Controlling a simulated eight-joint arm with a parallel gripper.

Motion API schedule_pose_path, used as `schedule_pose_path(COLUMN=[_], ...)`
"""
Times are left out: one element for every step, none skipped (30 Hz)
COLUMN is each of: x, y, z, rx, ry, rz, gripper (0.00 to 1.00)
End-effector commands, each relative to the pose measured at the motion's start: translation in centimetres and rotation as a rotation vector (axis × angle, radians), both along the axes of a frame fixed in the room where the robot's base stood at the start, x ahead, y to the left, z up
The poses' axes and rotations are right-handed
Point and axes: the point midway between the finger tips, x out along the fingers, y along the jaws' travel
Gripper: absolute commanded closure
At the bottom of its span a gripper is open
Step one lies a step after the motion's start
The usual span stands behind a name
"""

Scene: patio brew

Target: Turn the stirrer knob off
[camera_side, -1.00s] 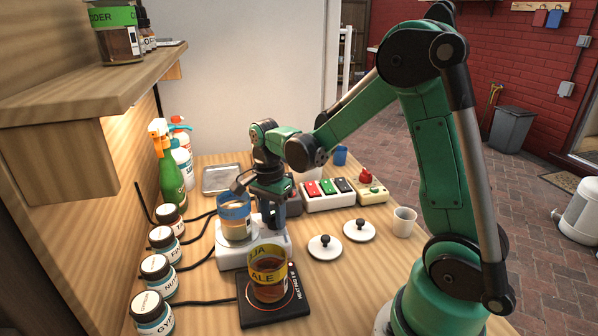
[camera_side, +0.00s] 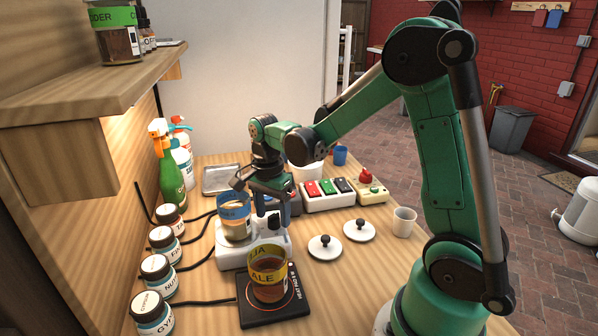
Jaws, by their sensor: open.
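The white stirrer base (camera_side: 233,258) stands on the bench with a blue-banded jar (camera_side: 235,222) of pale liquid on it. My gripper (camera_side: 273,211) points down over the right part of the stirrer, right of the jar. Its fingers are open and spread apart. The stirrer knob is hard to make out; it seems to lie near or between my fingers, and I cannot tell whether they touch it.
A jar with a yellow ALE band (camera_side: 268,279) stands on a black hot plate (camera_side: 297,304) in front. Two white lids (camera_side: 325,247) and a white cup (camera_side: 404,222) lie right. Labelled jars (camera_side: 157,276) line the left. A switch box (camera_side: 328,197) stands behind.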

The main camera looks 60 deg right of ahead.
Motion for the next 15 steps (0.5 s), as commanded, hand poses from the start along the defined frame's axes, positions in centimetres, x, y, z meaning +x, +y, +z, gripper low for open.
schedule_pose_path(x=[0.0, 0.0, 0.0, 0.0, 0.1, 0.1, 0.1, 0.1, 0.2, 0.2, 0.2, 0.2, 0.2, 0.2, 0.2], y=[0.0, 0.0, 0.0, 0.0, 0.0, 0.0, 0.0, 0.0, 0.0, 0.0, 0.0, 0.0, 0.0, 0.0, 0.0], z=[0.7, 1.1, 1.7, 2.1, 2.5, 3.0, 3.3, 3.6, 4.0, 4.2, 4.4, 4.6, 4.7, 4.7, 4.8], rx=[0.0, 0.0, 0.0, 0.0, 0.0, 0.0, 0.0, 0.0, 0.0, 0.0, 0.0, 0.0, 0.0, 0.0, 0.0], ry=[0.0, 0.0, 0.0, 0.0, 0.0, 0.0, 0.0, 0.0, 0.0, 0.0, 0.0, 0.0, 0.0, 0.0, 0.0], rz=[0.0, 0.0, 0.0, 0.0, 0.0, 0.0, 0.0, 0.0, 0.0, 0.0, 0.0, 0.0, 0.0, 0.0, 0.0], gripper=[0.35, 0.35, 0.35, 0.35, 0.35, 0.35, 0.35, 0.35, 0.35, 0.35, 0.35, 0.35, 0.35, 0.35, 0.35])
